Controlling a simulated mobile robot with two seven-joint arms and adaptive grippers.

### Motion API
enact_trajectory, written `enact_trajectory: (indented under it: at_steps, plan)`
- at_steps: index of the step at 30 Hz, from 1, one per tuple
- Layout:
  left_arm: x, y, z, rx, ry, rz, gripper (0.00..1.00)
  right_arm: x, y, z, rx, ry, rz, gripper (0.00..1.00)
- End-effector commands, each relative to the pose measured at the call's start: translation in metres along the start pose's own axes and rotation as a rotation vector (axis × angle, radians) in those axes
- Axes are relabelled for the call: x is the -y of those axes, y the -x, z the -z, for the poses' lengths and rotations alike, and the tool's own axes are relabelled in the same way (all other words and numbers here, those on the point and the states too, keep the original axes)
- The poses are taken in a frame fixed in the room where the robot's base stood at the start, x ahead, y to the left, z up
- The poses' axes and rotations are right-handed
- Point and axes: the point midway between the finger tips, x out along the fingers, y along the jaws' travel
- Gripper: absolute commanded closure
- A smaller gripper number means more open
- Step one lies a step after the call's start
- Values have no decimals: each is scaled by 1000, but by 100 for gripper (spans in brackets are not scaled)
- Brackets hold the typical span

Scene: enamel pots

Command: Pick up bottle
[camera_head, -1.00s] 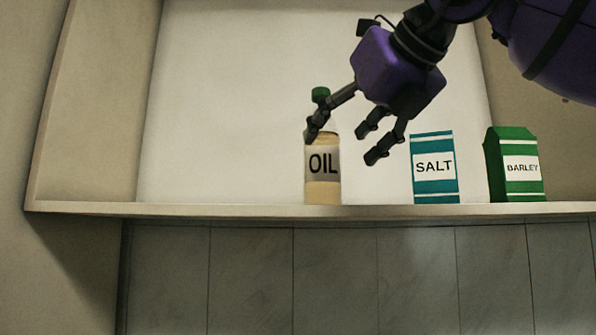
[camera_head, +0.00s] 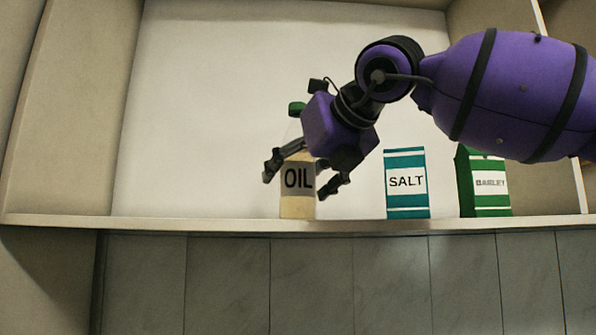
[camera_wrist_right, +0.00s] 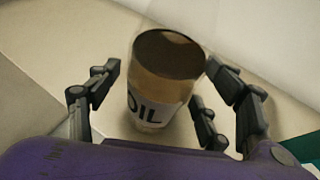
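The bottle (camera_head: 297,205), labelled OIL and with a green cap, stands upright on the shelf board. My right gripper (camera_head: 302,182) is at the bottle, with its fingers spread to either side of it and partly in front. In the right wrist view the bottle (camera_wrist_right: 158,85) sits between the open fingers of my right gripper (camera_wrist_right: 160,92), with gaps visible on both sides. The bottle's upper part is partly hidden behind the gripper in the head view. My left gripper does not show.
A teal SALT box (camera_head: 407,200) stands right of the bottle, close to my right gripper. A green BARLEY carton (camera_head: 490,200) stands further right. The shelf board (camera_head: 180,224) is bare left of the bottle. Grey tiles (camera_head: 225,285) lie below.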

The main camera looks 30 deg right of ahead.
Motion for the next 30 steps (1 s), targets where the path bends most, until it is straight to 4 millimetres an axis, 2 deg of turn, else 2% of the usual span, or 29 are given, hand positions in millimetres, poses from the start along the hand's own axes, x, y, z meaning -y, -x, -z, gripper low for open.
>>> enact_trajectory:
  at_steps: [2,16,26,30]
  plan:
    - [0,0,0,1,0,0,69,0,0,0,0,0,0,38]
    - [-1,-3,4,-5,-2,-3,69,0,0,0,-1,0,0,100]
    - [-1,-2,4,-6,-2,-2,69,0,2,-3,4,-1,0,100]
    - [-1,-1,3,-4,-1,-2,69,0,5,-12,4,-1,1,100]
